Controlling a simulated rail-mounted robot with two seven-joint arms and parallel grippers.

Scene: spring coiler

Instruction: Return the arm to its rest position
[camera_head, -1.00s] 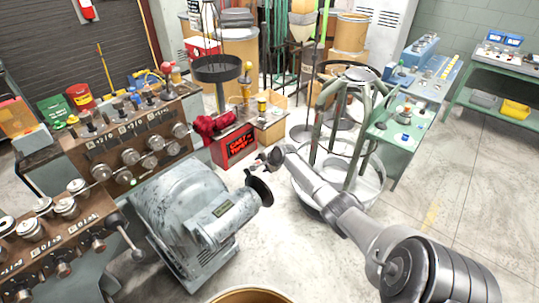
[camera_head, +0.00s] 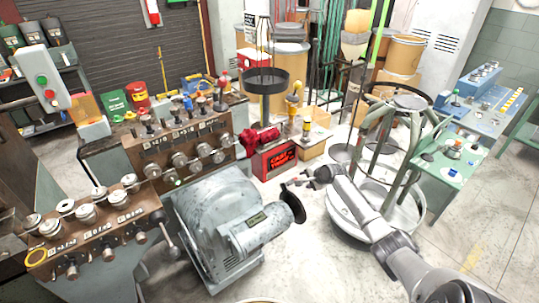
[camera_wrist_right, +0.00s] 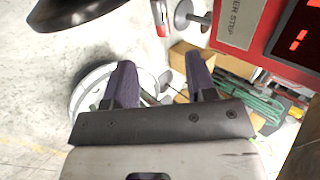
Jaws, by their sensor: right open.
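My right arm (camera_head: 375,225) reaches in from the lower right of the head view. My right gripper (camera_head: 298,182) is small there, just above the black disc (camera_head: 293,204) on the grey machine. It also shows in the right wrist view (camera_wrist_right: 163,75), where its two dark fingers stand apart with nothing between them. The black disc shows at the top left of that view (camera_wrist_right: 75,8), apart from the fingers. My left gripper is not in view.
A red box with lit lettering (camera_head: 275,161) is behind. A round green-framed stand (camera_head: 415,150) is close to the arm. Bare floor (camera_head: 470,215) lies right.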

